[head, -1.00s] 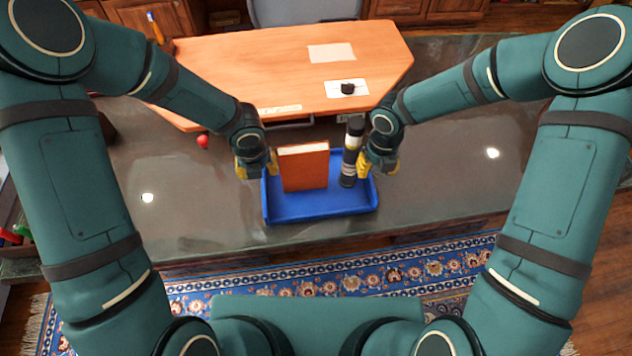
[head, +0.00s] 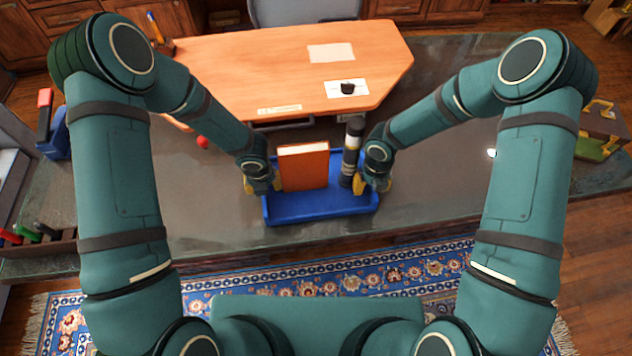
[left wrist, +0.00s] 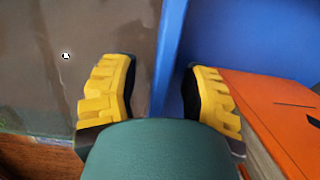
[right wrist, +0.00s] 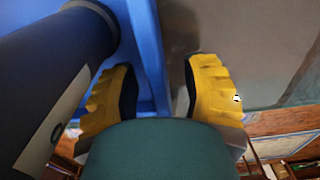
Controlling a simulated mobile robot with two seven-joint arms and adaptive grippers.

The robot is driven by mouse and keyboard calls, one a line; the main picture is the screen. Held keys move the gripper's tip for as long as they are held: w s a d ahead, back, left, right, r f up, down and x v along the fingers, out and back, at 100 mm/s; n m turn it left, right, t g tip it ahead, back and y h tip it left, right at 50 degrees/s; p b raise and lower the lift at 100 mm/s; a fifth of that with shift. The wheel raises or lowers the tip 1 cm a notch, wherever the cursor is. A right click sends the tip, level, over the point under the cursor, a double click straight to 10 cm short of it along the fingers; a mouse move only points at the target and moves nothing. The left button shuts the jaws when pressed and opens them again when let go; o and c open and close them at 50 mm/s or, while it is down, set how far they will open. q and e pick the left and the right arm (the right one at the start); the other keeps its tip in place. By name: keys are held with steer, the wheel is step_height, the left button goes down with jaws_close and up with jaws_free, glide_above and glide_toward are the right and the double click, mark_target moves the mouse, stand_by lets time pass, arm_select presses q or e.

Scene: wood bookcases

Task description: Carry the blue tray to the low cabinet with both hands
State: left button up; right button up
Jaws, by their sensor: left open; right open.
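The blue tray (head: 318,208) lies on the dark stone counter, with an orange book (head: 304,170) standing in it and a black cylinder with a light band (head: 351,152) upright at its right. My left gripper (head: 262,184) is at the tray's left side. In the left wrist view its open yellow fingers (left wrist: 160,92) straddle the blue tray wall (left wrist: 170,50). My right gripper (head: 373,184) is at the right side. In the right wrist view its open fingers (right wrist: 160,85) straddle the right wall (right wrist: 145,40), with the cylinder (right wrist: 50,75) close by. The low cabinet cannot be made out for certain.
An orange wooden desk top (head: 290,70) lies behind the tray, with a black knob on a white card (head: 347,87). A small red ball (head: 202,142) sits on the counter (head: 440,190) at left. A patterned rug (head: 350,275) covers the floor in front.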

arm_select(q)
jaws_close()
arm_select(e)
jaws_close()
arm_select(q)
steer(key=shift+r, duration=0.15)
arm_select(e)
steer(key=shift+r, duration=0.1)
